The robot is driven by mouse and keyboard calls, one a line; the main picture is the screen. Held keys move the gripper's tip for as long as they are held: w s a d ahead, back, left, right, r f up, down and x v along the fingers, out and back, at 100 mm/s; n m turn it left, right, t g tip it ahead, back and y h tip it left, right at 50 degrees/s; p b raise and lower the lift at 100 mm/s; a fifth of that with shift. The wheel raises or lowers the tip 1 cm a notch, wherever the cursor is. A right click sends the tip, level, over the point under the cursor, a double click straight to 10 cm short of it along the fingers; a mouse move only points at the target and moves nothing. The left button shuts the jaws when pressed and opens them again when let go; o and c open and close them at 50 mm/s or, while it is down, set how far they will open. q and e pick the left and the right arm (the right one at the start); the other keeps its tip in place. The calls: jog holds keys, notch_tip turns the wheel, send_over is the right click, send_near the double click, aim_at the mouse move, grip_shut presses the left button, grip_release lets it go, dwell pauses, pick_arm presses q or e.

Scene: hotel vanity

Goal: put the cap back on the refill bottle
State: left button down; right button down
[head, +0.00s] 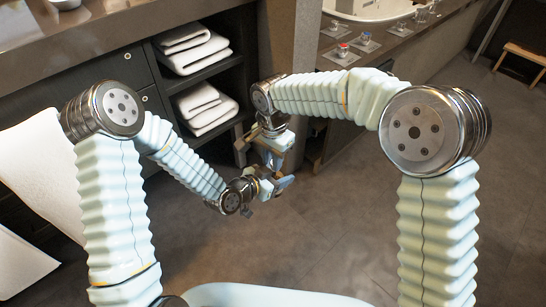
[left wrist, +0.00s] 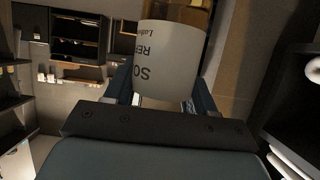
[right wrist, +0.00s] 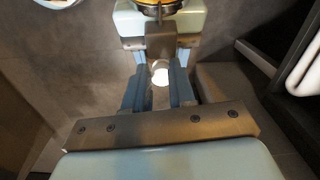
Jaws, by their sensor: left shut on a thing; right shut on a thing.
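The refill bottle (left wrist: 170,50) is amber with a white label whose lettering shows upside down in the left wrist view. My left gripper (left wrist: 163,85) is shut on it, with one finger on each side; the bottle's far end is cut off by the frame. My right gripper (right wrist: 160,80) is shut on a small bright white piece, which looks like the cap (right wrist: 160,75). In the head view the left gripper (head: 272,186) is just below the right gripper (head: 273,158), close together over the floor. Bottle and cap are too small and covered to tell apart there.
Folded white towels (head: 206,108) lie on the open shelves of the dark cabinet at the back. The counter (head: 400,42) at the upper right holds several small items and a basin. A wooden stool (head: 524,54) stands far right. The floor around the grippers is clear.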

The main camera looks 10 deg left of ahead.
jog(key=shift+d+f, duration=0.15)
jog(key=shift+f, duration=0.35)
jog(key=shift+w+r, duration=0.1)
jog(key=shift+r, duration=0.2)
jog(key=shift+a+r, duration=0.2)
jog(key=shift+r, duration=0.15)
dwell(0.9)
